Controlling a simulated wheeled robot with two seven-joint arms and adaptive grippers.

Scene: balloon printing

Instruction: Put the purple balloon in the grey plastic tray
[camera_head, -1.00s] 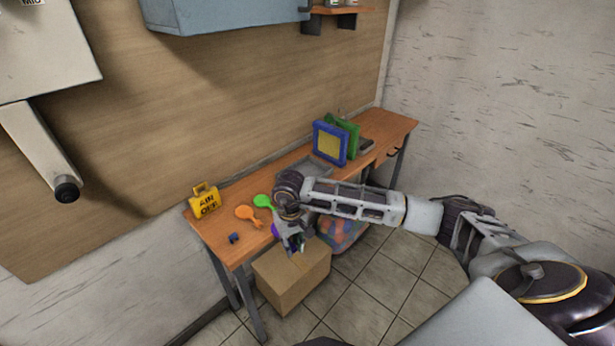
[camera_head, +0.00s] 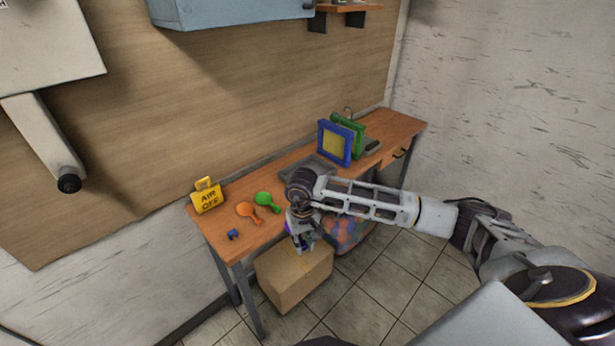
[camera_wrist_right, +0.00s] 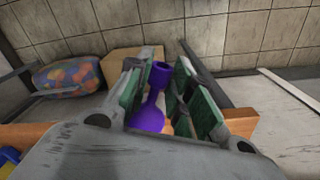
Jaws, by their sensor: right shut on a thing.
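The purple balloon (camera_wrist_right: 150,112) is between the green-padded fingers of my right gripper (camera_wrist_right: 168,95) in the right wrist view, with its narrow neck upward. In the head view my right gripper (camera_head: 301,240) hangs at the table's front edge, above the cardboard box, shut on the balloon; only a bit of purple (camera_head: 288,229) shows there. The grey plastic tray (camera_head: 322,171) lies on the table, behind my right wrist and partly hidden by it. My left gripper is not in view.
A green balloon (camera_head: 268,199), an orange balloon (camera_head: 249,211), a small blue piece (camera_head: 233,235) and a yellow AIR OFF sign (camera_head: 207,198) are on the table's left half. Blue and green frames (camera_head: 335,143) stand beyond the tray. A cardboard box (camera_head: 293,277) stands on the floor.

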